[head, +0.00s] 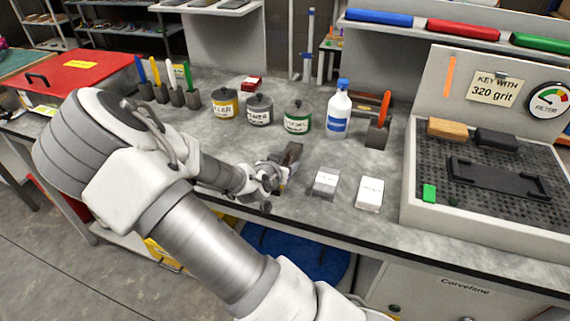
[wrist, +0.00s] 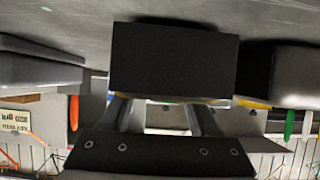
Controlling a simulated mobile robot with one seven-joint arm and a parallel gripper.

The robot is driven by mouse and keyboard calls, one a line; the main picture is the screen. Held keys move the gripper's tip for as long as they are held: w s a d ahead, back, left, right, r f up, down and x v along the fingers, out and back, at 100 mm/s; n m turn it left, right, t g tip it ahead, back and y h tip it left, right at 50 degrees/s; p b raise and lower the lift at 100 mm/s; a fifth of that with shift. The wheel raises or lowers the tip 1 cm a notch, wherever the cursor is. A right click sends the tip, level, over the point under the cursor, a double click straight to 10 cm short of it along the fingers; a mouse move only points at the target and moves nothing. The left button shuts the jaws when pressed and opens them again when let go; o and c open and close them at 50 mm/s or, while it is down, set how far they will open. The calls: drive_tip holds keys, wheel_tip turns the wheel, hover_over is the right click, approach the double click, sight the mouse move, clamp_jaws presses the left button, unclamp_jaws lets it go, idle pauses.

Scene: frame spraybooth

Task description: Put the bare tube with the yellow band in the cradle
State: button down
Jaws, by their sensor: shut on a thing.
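My gripper (head: 272,176) is low over the front middle of the bench. Its jaws are shut on a dark grey, bar-like piece (head: 291,154), largely hidden by the jaws. I cannot see a clear yellow band on it, so I cannot tell if it is the named tube. The cradle looks to be the low black fixture (head: 500,181) with raised ends on the perforated booth tray at the right. Nothing lies in it.
A grey block (head: 325,183) and a white block (head: 370,194) lie right of my gripper. The tray has a raised rim (head: 480,235).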

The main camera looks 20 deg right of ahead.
drive_tip(key=shift+c, duration=0.6)
unclamp_jaws()
